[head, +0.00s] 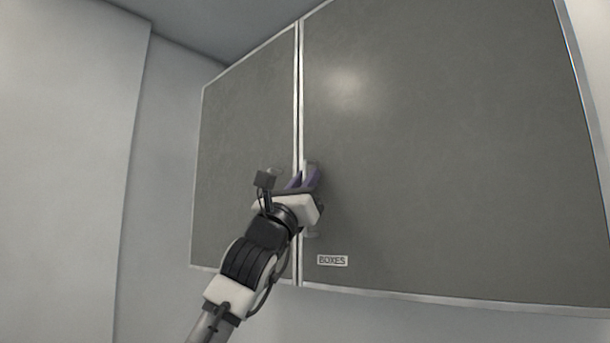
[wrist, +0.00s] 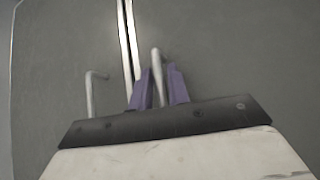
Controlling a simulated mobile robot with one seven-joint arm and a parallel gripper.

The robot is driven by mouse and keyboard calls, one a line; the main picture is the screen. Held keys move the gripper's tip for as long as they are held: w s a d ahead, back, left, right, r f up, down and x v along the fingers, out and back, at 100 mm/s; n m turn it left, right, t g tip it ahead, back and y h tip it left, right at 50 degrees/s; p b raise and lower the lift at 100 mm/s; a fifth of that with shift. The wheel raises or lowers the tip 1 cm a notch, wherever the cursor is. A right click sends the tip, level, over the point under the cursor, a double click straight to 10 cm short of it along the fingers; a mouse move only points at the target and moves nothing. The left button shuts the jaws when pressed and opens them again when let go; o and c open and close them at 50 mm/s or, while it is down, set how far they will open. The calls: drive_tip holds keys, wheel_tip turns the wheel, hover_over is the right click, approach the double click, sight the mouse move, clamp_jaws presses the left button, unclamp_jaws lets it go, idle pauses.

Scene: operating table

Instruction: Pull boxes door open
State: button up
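The boxes door (head: 450,150) is the large grey right-hand door of a wall cabinet, with a "BOXES" label (head: 332,260) near its lower left corner. It looks closed, flush beside the left door. Its pale bar handle (wrist: 157,62) stands near the seam; in the head view my gripper hides most of it. My gripper (head: 306,178) is at this handle. In the wrist view its two purple fingers (wrist: 160,72) stand on either side of the handle, with a narrow gap showing on the right. The fingers look open around it, not clamped.
The left cabinet door (head: 245,130) is also closed. Its own handle (wrist: 91,92) stands just left of my gripper in the wrist view. A bright metal seam (wrist: 128,40) runs between the doors. Plain wall (head: 65,170) lies to the left.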

clamp_jaws()
